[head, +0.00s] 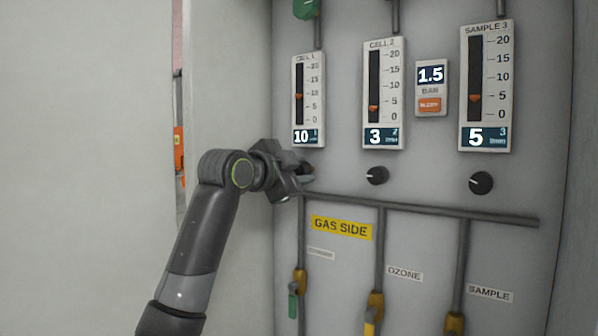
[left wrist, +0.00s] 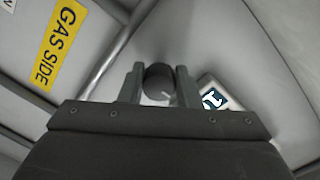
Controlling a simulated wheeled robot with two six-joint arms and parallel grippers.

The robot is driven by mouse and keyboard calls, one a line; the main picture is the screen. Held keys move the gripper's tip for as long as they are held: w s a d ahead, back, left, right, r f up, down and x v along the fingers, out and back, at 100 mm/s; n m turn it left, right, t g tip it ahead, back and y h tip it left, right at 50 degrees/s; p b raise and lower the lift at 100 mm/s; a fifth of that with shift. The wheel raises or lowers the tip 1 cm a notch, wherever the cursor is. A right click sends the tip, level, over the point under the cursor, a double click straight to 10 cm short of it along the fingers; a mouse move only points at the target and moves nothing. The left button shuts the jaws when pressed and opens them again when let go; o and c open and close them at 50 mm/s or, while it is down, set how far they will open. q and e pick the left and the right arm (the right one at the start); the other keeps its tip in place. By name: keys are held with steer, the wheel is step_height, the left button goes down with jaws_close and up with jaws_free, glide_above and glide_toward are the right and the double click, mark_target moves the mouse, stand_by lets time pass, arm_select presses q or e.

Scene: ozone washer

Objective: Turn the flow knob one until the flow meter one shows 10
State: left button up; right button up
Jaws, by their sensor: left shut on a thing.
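Flow meter one (head: 308,100), labelled CELL 1, is the leftmost meter on the grey panel in the head view, and its display reads 10. Its orange marker sits a little below the 10 mark. My left gripper (head: 305,178) is at the panel just below this meter. In the left wrist view, flow knob one (left wrist: 159,80) is a dark round knob with a pale mark, between the two fingers of my left gripper (left wrist: 160,84), which is shut on it. In the head view the gripper mostly hides this knob. My right gripper is in neither view.
Flow meter CELL 2 (head: 384,95) reads 3 and SAMPLE 3 (head: 486,88) reads 5, each with a black knob below. A pressure display (head: 431,88) reads 1.5. A horizontal pipe (head: 430,209) runs below the knobs, near the yellow GAS SIDE label (head: 341,228).

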arm_select(q)
steer(key=o, duration=1)
steer(key=shift+f, duration=0.1)
steer(key=shift+c, duration=0.2)
steer(key=shift+s+a+b, duration=0.2)
steer(key=shift+s+b, duration=0.1)
steer(key=b+v, duration=0.7)
steer(key=v, duration=0.9)
steer(key=shift+s+a, duration=0.2)
steer(key=shift+s, duration=0.05)
